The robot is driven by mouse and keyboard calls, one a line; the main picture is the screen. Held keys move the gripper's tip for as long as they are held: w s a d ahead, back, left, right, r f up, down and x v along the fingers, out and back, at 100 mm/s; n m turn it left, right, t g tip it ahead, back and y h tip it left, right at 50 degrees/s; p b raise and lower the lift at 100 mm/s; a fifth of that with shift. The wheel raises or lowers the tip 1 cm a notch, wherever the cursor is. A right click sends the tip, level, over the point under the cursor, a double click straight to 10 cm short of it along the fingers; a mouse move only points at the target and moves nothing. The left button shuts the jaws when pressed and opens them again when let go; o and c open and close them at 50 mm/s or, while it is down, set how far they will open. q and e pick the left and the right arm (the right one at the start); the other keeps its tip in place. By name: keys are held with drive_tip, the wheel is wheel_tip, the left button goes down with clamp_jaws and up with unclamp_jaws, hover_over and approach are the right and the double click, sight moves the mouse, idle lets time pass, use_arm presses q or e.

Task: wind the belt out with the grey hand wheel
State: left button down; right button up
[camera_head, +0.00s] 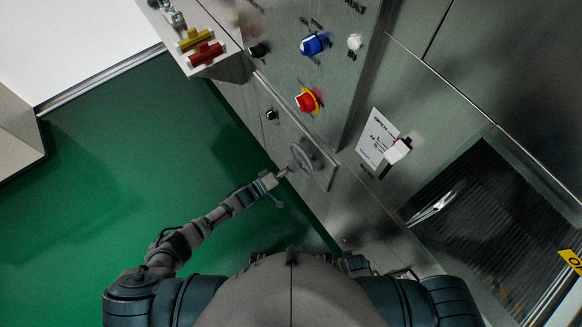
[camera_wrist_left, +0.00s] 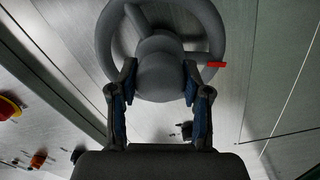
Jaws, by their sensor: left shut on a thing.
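The grey hand wheel (camera_head: 304,156) is on the metal machine panel in the head view. In the left wrist view the hand wheel (camera_wrist_left: 103,38) fills the upper middle, with a rounded hub and a small red marker (camera_wrist_left: 216,65) at its right side. My left gripper (camera_head: 284,172) reaches the wheel from the lower left. In the left wrist view the left gripper's two fingers (camera_wrist_left: 158,92) stand on either side of the hub and are shut on it. My right gripper is not in view.
Above the wheel are a red and yellow knob (camera_head: 307,101), a blue knob (camera_head: 312,45) and a small black knob (camera_head: 271,114). Red (camera_head: 205,53) and yellow (camera_head: 194,38) handles stick out at upper left. A dark opening (camera_head: 480,230) lies at right. Green floor (camera_head: 110,160) is clear at left.

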use_arm(q)
drive_tip(key=shift+w+a+r, duration=0.2)
drive_tip(key=shift+w+r, duration=0.05)
drive_tip(key=shift+w, duration=0.1)
drive_tip(key=c, duration=0.7)
unclamp_jaws()
drive_tip(key=shift+o, duration=1)
drive_tip(key=shift+f, duration=0.25)
drive_tip(key=shift+s, duration=0.1)
drive_tip(key=shift+s+a, duration=0.15)
drive_tip(key=v, duration=1.1)
drive_tip(key=shift+a, duration=0.25)
